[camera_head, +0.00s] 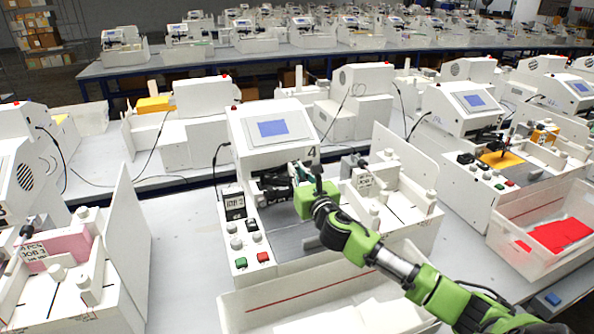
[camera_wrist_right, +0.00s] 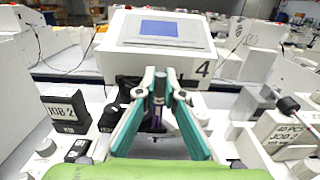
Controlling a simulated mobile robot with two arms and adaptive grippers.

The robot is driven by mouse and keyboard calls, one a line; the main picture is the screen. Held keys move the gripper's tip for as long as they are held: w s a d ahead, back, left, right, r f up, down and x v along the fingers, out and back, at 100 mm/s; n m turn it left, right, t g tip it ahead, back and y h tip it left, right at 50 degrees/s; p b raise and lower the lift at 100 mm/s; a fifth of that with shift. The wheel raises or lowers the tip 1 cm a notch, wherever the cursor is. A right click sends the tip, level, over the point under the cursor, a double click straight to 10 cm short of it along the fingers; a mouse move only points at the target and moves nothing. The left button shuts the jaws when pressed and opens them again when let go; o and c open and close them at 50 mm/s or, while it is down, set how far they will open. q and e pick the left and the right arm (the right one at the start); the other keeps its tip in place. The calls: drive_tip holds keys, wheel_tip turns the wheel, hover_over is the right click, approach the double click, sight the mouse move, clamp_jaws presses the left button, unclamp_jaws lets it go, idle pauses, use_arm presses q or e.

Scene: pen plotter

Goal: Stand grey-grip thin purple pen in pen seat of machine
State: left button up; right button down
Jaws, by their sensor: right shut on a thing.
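My right gripper (camera_head: 280,184) reaches into the front of the white machine (camera_head: 258,160) numbered 4, below its screen. In the right wrist view my gripper (camera_wrist_right: 160,92) has its two teal fingers drawn together on a thin pen. A narrow purple part of the pen (camera_wrist_right: 156,116) shows between the fingers, roughly upright. My left gripper is not in view.
A black JOB 2 block (camera_wrist_right: 66,112) stands left of my fingers, and a white job block (camera_wrist_right: 288,130) stands to the right. Green and red buttons (camera_head: 263,257) line the machine's front left. A white bin (camera_head: 270,303) is in front. Similar machines stand on both sides.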

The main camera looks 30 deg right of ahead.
drive_tip(key=shift+f+b, duration=0.6)
drive_tip(key=shift+f, duration=0.3)
drive_tip(key=c, duration=2.1)
unclamp_jaws()
drive_tip(key=shift+s, duration=0.15)
drive_tip(key=v, duration=1.1)
drive_tip(key=shift+s, duration=0.4)
